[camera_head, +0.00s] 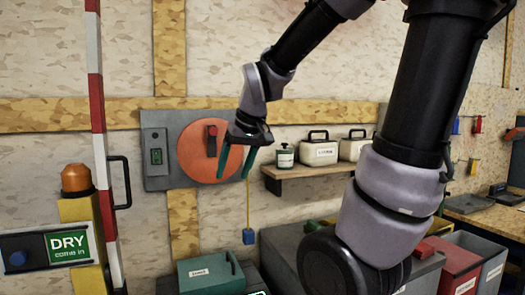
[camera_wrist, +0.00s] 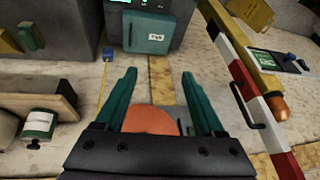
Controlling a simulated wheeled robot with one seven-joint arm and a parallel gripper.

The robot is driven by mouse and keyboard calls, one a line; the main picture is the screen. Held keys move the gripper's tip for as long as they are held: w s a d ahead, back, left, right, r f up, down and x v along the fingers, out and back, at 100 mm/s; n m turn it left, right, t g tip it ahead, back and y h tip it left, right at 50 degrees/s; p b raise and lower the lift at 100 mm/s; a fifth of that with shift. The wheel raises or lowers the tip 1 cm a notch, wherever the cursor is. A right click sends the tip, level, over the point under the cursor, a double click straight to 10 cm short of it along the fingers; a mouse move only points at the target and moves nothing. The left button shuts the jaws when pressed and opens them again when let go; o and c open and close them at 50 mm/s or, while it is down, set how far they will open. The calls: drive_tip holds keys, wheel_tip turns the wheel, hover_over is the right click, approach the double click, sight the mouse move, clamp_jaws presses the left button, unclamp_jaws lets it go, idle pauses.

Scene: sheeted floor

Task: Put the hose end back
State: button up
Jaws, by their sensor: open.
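A thin yellow hose (camera_head: 248,205) hangs straight down the wall, with a small blue block-like end (camera_head: 248,236) at its bottom. In the wrist view the blue end (camera_wrist: 108,55) and yellow hose (camera_wrist: 103,85) lie to the left of my fingers. Its upper part is hidden behind my gripper. My gripper (camera_head: 236,165) is open and empty, in front of the disc's right edge, above and left of the blue end. In the wrist view my gripper (camera_wrist: 158,74) has empty space between its fingers.
A shelf (camera_head: 310,170) with a green-labelled jar (camera_head: 285,156) and white canisters (camera_head: 319,151) is right of my gripper. A red-and-white barrier pole (camera_head: 97,110) stands left. A teal box (camera_head: 211,272) sits below, and a red bin (camera_head: 456,268) is at lower right.

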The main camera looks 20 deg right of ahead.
drive_tip(key=s+d+r+m+t, duration=0.2)
drive_tip(key=s+d+r+m, duration=0.2)
drive_tip(key=s, duration=0.4)
drive_tip(key=shift+s+r+m, duration=0.15)
drive_tip(key=shift+r+m, duration=0.25)
drive_tip(key=shift+r, duration=0.45)
